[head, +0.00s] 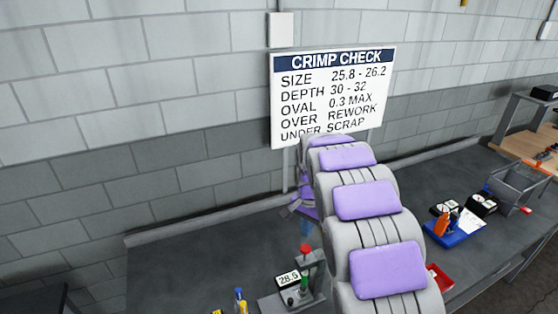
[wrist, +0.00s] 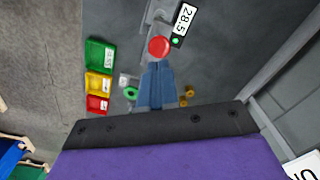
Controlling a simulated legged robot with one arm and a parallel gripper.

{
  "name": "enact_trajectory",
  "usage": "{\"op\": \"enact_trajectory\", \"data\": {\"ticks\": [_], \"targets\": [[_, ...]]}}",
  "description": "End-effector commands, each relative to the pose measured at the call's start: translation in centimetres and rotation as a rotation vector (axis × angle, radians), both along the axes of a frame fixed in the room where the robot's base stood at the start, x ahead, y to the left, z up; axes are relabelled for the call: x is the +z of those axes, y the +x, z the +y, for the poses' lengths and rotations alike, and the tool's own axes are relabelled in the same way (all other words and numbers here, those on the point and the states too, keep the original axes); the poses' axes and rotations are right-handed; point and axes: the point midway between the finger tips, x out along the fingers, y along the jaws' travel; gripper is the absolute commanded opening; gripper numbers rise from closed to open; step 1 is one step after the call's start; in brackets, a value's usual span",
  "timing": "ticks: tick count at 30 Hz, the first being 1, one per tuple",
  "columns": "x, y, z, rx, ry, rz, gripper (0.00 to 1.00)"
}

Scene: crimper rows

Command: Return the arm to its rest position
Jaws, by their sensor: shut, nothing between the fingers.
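My arm reaches forward over the dark bench (head: 190,262) in the head view, its grey links with purple panels covering the middle of the picture. My gripper (head: 306,230) is small and partly hidden by the arm there, behind and above the gauge stand. In the wrist view my gripper's blue-grey fingers (wrist: 157,88) are together with nothing between them. The red knob (wrist: 159,47) of the gauge shows just beyond the fingertips; I cannot tell the gap between them.
The gauge display (head: 289,280) reads 28.5. Green (wrist: 101,54), yellow (wrist: 98,85) and red (wrist: 97,105) bins stand to the left in the wrist view. A blue tray (head: 455,230) and a grey crate (head: 515,185) are at right. A crimp check sign (head: 332,95) stands behind.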

Motion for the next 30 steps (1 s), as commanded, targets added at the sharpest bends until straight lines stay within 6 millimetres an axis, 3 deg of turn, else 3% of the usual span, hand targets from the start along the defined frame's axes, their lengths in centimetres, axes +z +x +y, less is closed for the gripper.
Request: {"op": "enact_trajectory", "data": {"ticks": [4,8,20,30], "targets": [[0.3,-1.3,-0.1,0.022,-0.004,0.001,0.0],[0.7,-4.6,-0.4,0.073,-0.007,0.013,0.0],[0.4,-18.1,-0.7,0.296,0.001,0.066,0.0],[-2.9,-30.4,-0.4,0.508,0.026,0.109,0.0]]}}
